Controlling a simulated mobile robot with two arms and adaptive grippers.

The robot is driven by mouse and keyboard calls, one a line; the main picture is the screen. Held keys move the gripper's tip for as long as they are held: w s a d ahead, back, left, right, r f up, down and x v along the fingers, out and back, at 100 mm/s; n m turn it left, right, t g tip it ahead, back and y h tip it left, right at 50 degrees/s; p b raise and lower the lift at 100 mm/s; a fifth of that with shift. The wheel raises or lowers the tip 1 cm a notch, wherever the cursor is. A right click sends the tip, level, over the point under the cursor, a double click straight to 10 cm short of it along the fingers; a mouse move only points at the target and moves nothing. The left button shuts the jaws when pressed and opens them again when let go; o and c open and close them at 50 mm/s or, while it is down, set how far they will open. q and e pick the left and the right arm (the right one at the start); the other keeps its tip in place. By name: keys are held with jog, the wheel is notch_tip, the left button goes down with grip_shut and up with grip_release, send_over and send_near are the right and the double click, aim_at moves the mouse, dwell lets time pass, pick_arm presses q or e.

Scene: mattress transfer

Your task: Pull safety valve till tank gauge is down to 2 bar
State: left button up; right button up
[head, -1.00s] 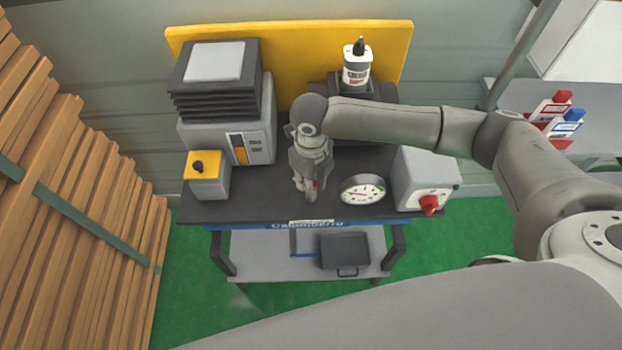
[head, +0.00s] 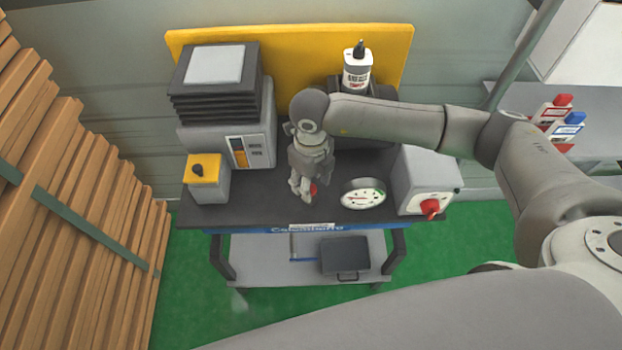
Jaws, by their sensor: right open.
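The round tank gauge (head: 362,194) has a white face with a red needle and a green mark near its right edge; its numbers are too small to read. My right gripper (head: 304,194) points down over the bench top, just left of the gauge. It is open. A small red part (head: 313,189) shows right beside its fingers; it may be the safety valve, and I cannot tell whether the fingers touch it. The rest of that part is hidden by the gripper. My left gripper is not in view.
A grey box with a red knob (head: 430,208) stands right of the gauge. A yellow-topped box (head: 204,180) and a ribbed machine (head: 216,90) stand left. A white bottle (head: 357,70) is behind my arm. Stacked wood (head: 70,200) fills the left side.

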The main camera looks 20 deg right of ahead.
notch_tip(320, 180, up, 12)
dwell(0.6)
dwell(0.4)
